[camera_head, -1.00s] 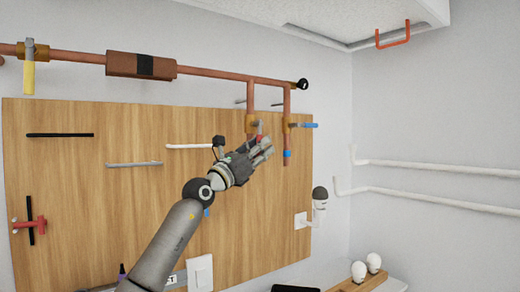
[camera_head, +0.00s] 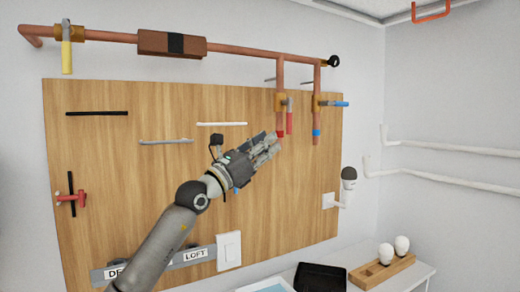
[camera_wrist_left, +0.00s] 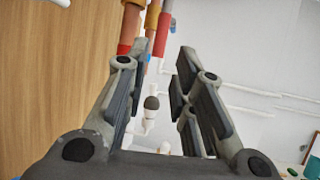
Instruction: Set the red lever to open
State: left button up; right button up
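The red lever (camera_head: 289,122) hangs straight down beside a copper drop pipe (camera_head: 281,80) with a red band at its lower end. Its brass valve body (camera_head: 281,102) sits on that pipe. In the left wrist view the red lever (camera_wrist_left: 163,36) shows beyond the fingertips. My left gripper (camera_head: 268,147) is just below and left of the lever, apart from it as far as I can see. The left wrist view shows its fingers (camera_wrist_left: 164,62) spread with nothing held between them. My right gripper is not in view.
A blue lever (camera_head: 335,103) points right from the neighbouring pipe, and a yellow lever (camera_head: 67,57) hangs at far left. The wooden board (camera_head: 120,190) lies behind my arm. A black tray (camera_head: 320,278) and a wooden holder (camera_head: 382,270) are below right.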

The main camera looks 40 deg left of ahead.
pick_arm(q)
jog(key=shift+v, duration=0.95)
